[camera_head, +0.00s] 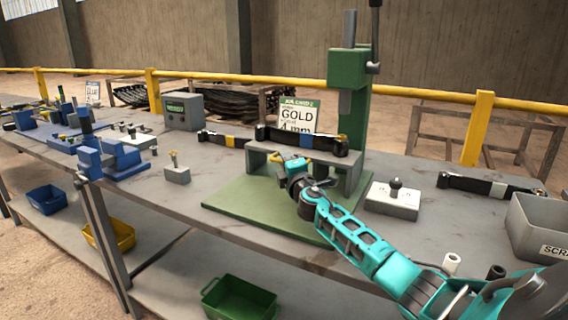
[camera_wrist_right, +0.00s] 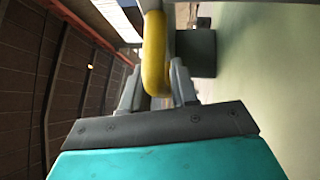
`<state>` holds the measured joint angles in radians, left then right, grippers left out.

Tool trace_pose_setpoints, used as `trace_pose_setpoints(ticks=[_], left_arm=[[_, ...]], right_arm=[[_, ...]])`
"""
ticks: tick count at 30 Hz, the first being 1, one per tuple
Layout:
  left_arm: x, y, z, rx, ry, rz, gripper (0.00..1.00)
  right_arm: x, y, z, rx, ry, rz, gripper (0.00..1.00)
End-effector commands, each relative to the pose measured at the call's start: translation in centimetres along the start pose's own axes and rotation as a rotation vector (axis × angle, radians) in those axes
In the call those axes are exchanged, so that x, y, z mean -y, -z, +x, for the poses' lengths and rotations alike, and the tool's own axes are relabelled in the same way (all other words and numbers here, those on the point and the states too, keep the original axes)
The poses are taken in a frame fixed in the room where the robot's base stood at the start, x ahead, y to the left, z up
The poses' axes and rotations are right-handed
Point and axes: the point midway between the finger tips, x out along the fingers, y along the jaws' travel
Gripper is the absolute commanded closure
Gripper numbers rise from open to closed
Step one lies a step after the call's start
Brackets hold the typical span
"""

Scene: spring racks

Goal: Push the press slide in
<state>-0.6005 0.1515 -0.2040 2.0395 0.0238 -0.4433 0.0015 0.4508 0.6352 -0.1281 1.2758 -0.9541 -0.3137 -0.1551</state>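The green press (camera_head: 356,110) stands on a green base plate (camera_head: 250,205) on the bench. A grey bridge-shaped support (camera_head: 262,158) sits on the plate, with a dark spring bar with a blue band (camera_head: 306,140) across it. My right gripper (camera_head: 297,166) is low in front of the support, at a yellow handle, which I take to be the slide's. In the right wrist view the yellow handle (camera_wrist_right: 155,55) lies between my right fingers (camera_wrist_right: 158,88), which appear to touch it on both sides. A grey block (camera_wrist_right: 196,48) is just beyond. The slide body is mostly hidden. My left gripper is out of view.
A card reading GOLD 4 mm (camera_head: 298,114) stands behind the bar. A white block with a black knob (camera_head: 393,197) and a grey scrap bin (camera_head: 540,225) are to the right. Blue fixtures (camera_head: 110,158) stand left. A green bin (camera_head: 238,298) is below the bench.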

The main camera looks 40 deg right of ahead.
Motion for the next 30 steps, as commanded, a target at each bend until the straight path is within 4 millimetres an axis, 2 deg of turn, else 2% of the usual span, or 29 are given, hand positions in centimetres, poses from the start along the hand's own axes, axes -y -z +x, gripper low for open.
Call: trace_pose_setpoints(ticks=[3,14,20,30], left_arm=[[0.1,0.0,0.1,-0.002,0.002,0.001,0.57],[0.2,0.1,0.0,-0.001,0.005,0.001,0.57],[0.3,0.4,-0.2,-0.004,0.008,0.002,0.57],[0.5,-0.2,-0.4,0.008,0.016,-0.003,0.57]], right_arm=[[0.1,0.2,-0.1,-0.004,0.002,0.0,0.62],[0.3,0.4,-0.8,-0.008,0.005,-0.001,0.62],[0.3,0.4,-3.4,-0.01,0.006,-0.001,0.62],[0.3,0.3,-9.2,-0.008,0.005,-0.001,0.62]])
